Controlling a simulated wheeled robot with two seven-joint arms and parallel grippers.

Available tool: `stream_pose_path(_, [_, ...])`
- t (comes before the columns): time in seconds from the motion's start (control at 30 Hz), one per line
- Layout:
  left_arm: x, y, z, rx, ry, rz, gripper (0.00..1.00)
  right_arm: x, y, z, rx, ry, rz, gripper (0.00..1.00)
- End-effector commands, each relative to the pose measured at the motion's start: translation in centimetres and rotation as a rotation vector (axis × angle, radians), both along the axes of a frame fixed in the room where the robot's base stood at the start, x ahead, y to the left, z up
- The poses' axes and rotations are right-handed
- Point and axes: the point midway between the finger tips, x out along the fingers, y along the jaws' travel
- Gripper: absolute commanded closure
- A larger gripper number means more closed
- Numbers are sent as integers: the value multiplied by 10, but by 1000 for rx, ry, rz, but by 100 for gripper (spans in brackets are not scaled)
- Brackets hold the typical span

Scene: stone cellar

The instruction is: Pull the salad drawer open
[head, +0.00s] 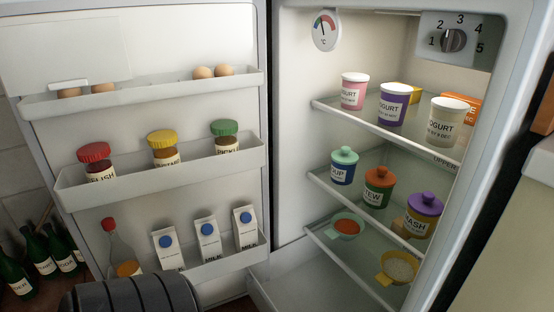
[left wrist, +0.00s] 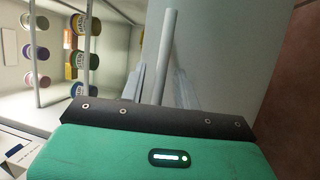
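The salad drawer's pale front (left wrist: 225,50) fills the middle and right of the left wrist view. A straight light-grey bar handle (left wrist: 167,40) stands out in front of it. My left gripper (left wrist: 160,78) has one finger on each side of this bar, with a gap showing on both sides, so it looks open around the handle. In the head view only a pale edge of what looks like the drawer (head: 262,293) shows at the bottom centre of the fridge. The left gripper is out of that view. My right gripper is in neither view.
The fridge door (head: 165,50) stands open on the left, its racks holding eggs, jars, a bottle and milk cartons. Glass shelves above the drawer hold yogurt pots (head: 393,105), lidded jars and bowls (head: 398,267). Green bottles (head: 48,250) stand on the floor at left.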

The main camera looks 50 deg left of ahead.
Motion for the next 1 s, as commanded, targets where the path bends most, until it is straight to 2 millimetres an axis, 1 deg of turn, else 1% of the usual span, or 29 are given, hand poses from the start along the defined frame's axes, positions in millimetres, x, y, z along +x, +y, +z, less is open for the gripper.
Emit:
stream_pose_path(0.17, [-1, 1, 0, 0, 0, 0, 68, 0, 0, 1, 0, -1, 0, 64])
stream_pose_path(0.27, [-9, 4, -1, 0, 1, 0, 68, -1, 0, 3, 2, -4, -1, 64])
stream_pose_path(0.4, [-30, 15, -5, 1, 4, 1, 68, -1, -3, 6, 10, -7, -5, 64])
stream_pose_path(0.7, [-90, 46, -18, 1, 3, 1, 68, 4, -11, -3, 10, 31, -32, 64])
stream_pose_path(0.83, [-108, 56, -23, 1, 3, 0, 68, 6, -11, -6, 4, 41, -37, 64])
stream_pose_path(1.0, [-119, 61, -25, -1, 0, 0, 68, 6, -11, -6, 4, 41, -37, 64])
